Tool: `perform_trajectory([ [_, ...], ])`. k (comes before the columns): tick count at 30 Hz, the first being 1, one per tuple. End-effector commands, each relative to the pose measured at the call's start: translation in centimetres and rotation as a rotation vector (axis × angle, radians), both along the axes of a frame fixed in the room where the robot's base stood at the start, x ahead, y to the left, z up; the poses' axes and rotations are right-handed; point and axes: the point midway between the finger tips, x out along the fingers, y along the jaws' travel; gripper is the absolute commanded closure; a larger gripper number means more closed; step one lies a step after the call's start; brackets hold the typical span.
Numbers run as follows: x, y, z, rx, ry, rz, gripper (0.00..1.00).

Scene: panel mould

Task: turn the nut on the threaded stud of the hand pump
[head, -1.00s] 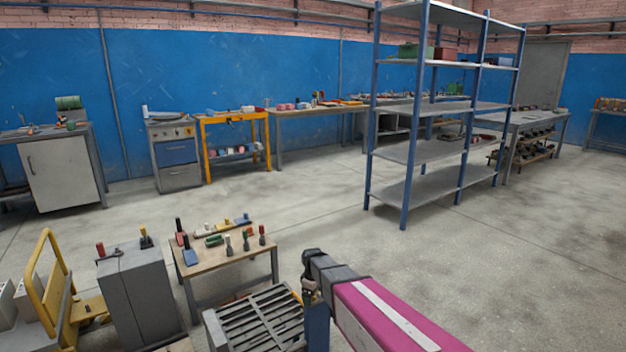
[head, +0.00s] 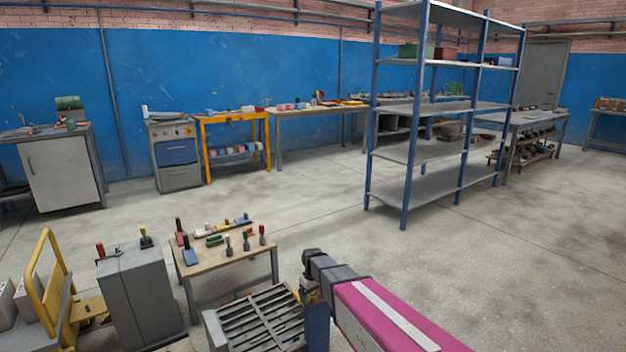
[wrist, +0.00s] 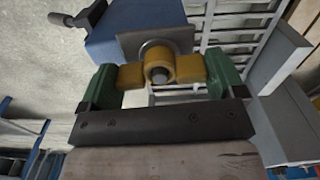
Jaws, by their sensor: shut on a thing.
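In the wrist view a yellow winged nut (wrist: 132,76) sits around a grey stud (wrist: 160,75) that shows end-on in its middle. My gripper (wrist: 162,80) is shut on the nut, with one green finger at each wing. Behind the nut are a pale plate and the blue body of the hand pump (wrist: 105,35). In the head view the blue pump (head: 318,328) shows below the end of my arm. My arm hides most of the nut and fingers there. The threads cannot be made out.
A slatted grey rack (head: 262,318) stands left of the pump. Beyond it are a small table (head: 215,262) with several handled tools and a grey cabinet (head: 140,292). A tall blue shelf unit (head: 440,150) stands behind. The floor to the right is clear.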

Motion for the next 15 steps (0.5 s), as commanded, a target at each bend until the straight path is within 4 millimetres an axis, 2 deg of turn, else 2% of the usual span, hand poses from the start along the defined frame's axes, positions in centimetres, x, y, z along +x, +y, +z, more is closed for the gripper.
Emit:
perform_trajectory([
  [7, 0.03, -0.01, 0.13, 0.000, -0.002, -0.026, 0.39],
  [15, 0.04, 0.00, 0.14, 0.000, -0.002, -0.261, 0.39],
])
